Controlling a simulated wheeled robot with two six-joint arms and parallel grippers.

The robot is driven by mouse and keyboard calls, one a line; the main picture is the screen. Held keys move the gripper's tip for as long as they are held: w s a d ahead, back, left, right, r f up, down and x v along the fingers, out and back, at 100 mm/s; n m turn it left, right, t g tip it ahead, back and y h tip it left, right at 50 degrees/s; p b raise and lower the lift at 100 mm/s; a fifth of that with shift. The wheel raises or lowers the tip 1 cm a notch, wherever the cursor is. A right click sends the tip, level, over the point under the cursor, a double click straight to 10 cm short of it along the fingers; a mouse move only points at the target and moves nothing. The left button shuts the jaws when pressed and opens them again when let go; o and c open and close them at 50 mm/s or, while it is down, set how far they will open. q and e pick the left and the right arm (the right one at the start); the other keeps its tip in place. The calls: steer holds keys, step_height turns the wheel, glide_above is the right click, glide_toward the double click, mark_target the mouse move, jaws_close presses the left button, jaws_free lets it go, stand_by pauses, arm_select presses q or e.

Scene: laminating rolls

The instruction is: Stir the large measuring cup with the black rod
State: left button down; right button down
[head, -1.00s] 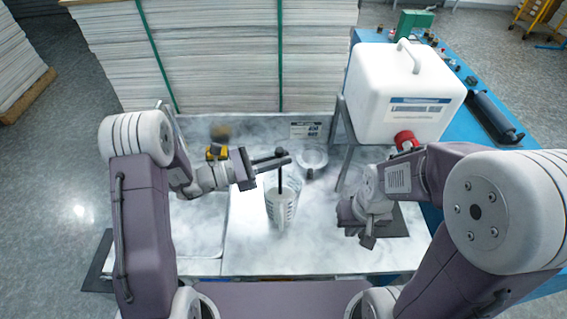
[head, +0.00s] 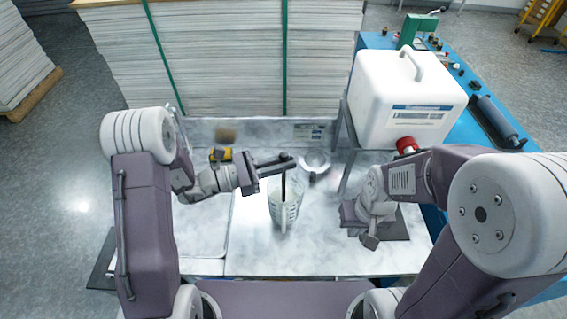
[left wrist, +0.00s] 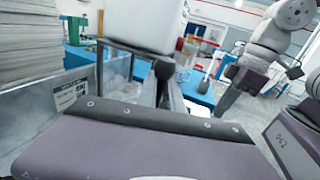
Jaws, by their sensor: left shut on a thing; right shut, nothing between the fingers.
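The large measuring cup (head: 284,212) is clear with dark markings and stands on the marbled counter in the middle of the head view. The black rod (head: 284,182) stands nearly upright with its lower end inside the cup. My left gripper (head: 284,162) is shut on the rod's top, above the cup. In the left wrist view the dark fingers (left wrist: 168,88) show past my wrist, and the cup is not seen there.
A smaller clear container (head: 315,163) stands behind the cup. A white jerrycan (head: 408,100) with a red cap stands on a raised stand at the back right. A shallow tray (head: 208,240) is at left. Stacked sheets (head: 230,60) rise behind.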

arm_select(q)
step_height(320, 180, up, 14)
steer(key=p, duration=1.1)
steer(key=shift+r, duration=0.15)
step_height(320, 180, up, 4)
steer(key=p, duration=0.3)
stand_by(1.1)
